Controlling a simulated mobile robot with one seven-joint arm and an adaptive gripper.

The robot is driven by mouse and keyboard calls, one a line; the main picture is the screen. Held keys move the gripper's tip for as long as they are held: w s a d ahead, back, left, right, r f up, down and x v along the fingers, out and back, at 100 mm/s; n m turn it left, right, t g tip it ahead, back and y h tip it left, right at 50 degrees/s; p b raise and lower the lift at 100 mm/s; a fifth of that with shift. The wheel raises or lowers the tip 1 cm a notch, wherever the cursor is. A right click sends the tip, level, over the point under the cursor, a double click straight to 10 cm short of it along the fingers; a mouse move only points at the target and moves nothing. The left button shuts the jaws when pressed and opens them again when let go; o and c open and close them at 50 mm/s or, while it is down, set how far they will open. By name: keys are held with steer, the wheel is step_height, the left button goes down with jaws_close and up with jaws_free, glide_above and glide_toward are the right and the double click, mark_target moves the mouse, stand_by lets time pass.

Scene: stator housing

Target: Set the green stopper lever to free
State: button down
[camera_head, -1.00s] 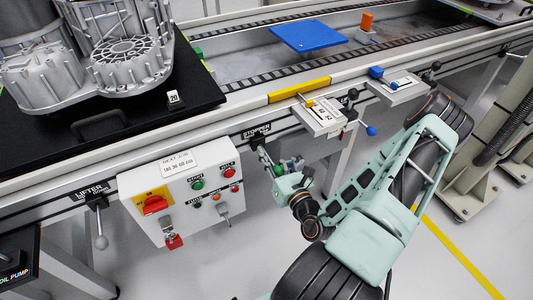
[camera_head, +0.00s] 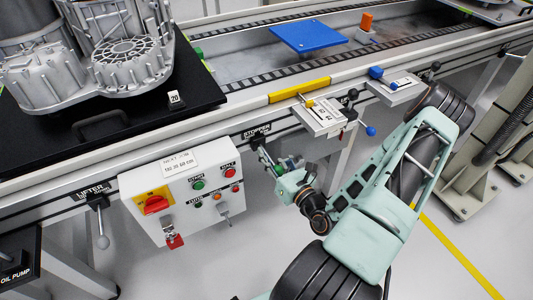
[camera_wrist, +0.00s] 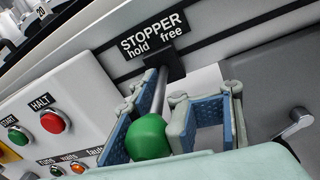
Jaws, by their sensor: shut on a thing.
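The green stopper lever shows in the wrist view as a grey rod with a green ball knob (camera_wrist: 148,137). It comes out of a dark block under the STOPPER label (camera_wrist: 152,38), which reads "hold" at left and "free" at right. The rod runs down from the block and slightly left, towards the hold side. My gripper (camera_wrist: 165,128) has its blue-padded fingers on both sides of the lever and is shut on it near the knob. In the head view my gripper (camera_head: 281,166) is below the STOPPER plate (camera_head: 256,131), and the knob is hard to make out.
A control box (camera_head: 185,195) with buttons and a red switch stands left of my gripper. The LIFTER lever (camera_head: 101,225) hangs further left. A bracket with a yellow-handled slide (camera_head: 323,115) and one with a blue knob (camera_head: 395,85) stick out at right. The conveyor rail runs above.

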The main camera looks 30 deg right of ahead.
steer(key=shift+w+d+r, duration=0.15)
steer(key=shift+d+r, duration=0.05)
steer(key=shift+r, duration=0.1)
steer(key=shift+d+n+y, duration=0.35)
steer(key=shift+n+y, duration=0.15)
steer(key=shift+y, duration=0.1)
steer(key=shift+d+n+y, duration=0.25)
steer(key=shift+n+y, duration=0.05)
steer(key=shift+y, duration=0.2)
steer(key=shift+w+d+f+n+g+y, duration=0.15)
steer(key=shift+d+n+g+y, duration=0.15)
steer(key=shift+n+g+y, duration=0.6)
steer(key=shift+w+d+r+n+g+y, duration=0.1)
steer(key=shift+d+n+g+y, duration=0.35)
steer(key=shift+y, duration=0.75)
steer(key=shift+a+t, duration=0.2)
steer(key=shift+t, duration=0.05)
